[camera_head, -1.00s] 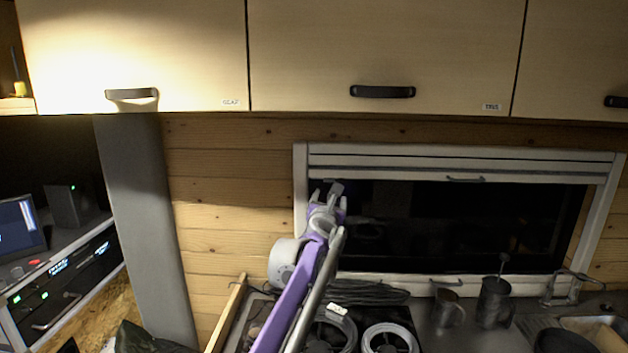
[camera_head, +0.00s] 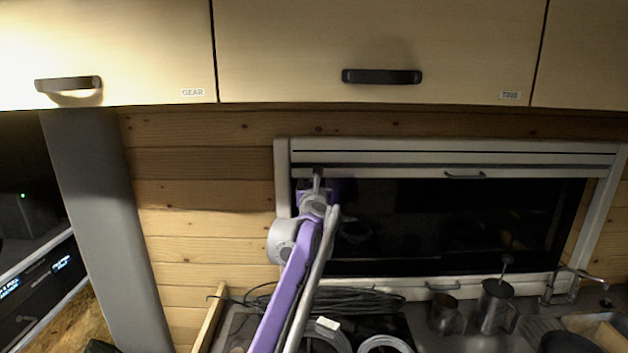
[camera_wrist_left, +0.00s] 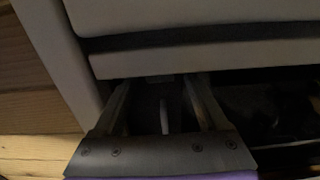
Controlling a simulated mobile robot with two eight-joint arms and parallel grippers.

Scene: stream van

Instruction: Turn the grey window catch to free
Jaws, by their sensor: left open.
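My left gripper (camera_head: 316,183) is raised at the window's upper left corner, just under the blind casing. In the left wrist view its two fingers (camera_wrist_left: 164,105) are apart and point at the frame. A thin grey upright piece (camera_wrist_left: 164,117) shows between them, apparently the window catch; it is dark there, and I cannot tell its exact turn or whether a finger touches it. In the head view the gripper hides that spot. The window (camera_head: 440,225) is a dark pane in a pale frame. My right gripper is not in view.
Overhead cupboards (camera_head: 380,40) with dark handles hang above. Below the window are a coiled black cable (camera_head: 345,300), a metal mug (camera_head: 445,314), a metal pot (camera_head: 494,306) and a tap (camera_head: 568,285). A grey pillar (camera_head: 95,220) stands at left.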

